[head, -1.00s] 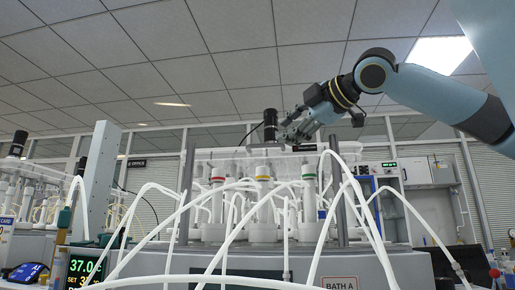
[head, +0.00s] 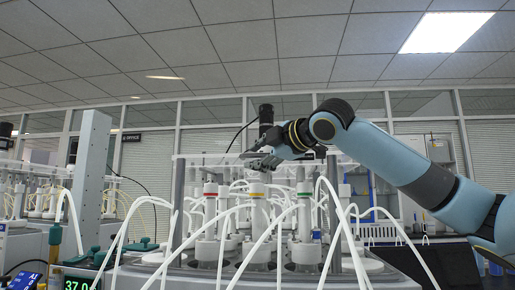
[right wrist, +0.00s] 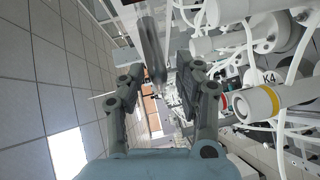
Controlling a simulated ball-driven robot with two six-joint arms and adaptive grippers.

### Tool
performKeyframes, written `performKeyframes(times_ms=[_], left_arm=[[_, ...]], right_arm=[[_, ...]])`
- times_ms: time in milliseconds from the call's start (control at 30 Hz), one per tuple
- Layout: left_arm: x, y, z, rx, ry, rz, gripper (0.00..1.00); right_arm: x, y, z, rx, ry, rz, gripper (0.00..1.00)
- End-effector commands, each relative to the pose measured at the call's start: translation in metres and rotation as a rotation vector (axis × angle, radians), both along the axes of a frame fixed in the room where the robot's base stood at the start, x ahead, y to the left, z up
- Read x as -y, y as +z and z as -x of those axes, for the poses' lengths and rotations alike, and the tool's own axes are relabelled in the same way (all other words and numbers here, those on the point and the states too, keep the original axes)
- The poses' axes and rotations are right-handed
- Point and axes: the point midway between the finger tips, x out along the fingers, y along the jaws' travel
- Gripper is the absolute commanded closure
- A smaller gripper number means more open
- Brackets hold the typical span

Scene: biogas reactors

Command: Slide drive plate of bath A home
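The drive plate (head: 228,157) of bath A is a thin horizontal plate above the white reactors, whose red, yellow and green bands show below it. A black motor (head: 266,114) stands up from its middle. My right gripper (head: 258,161) is at the plate's front, just below the motor, and hides part of the plate. In the right wrist view my right gripper (right wrist: 166,72) has its fingers apart. A grey bar (right wrist: 150,48) lies in line with the gap between them; I cannot tell whether it touches a finger. My left gripper is not in view.
White reactors (head: 257,222) with looping white tubes stand close below my right gripper. A grey upright post (head: 92,160) stands to the left, near a green temperature display (head: 78,283). A bench with a rack (head: 385,232) is behind on the right.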

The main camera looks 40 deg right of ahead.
Motion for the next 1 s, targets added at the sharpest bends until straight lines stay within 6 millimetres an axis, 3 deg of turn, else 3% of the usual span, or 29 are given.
performKeyframes(times_ms=[333,600,1000], left_arm=[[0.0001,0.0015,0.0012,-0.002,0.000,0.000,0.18],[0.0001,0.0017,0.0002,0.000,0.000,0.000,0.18],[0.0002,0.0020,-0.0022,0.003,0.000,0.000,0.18]], right_arm=[[-0.0002,-0.0009,-0.0022,-0.001,-0.001,0.002,0.66],[-0.0002,-0.0008,-0.0020,-0.001,0.000,0.001,1.00],[0.0000,0.0004,-0.0020,0.002,0.000,0.001,1.00]])
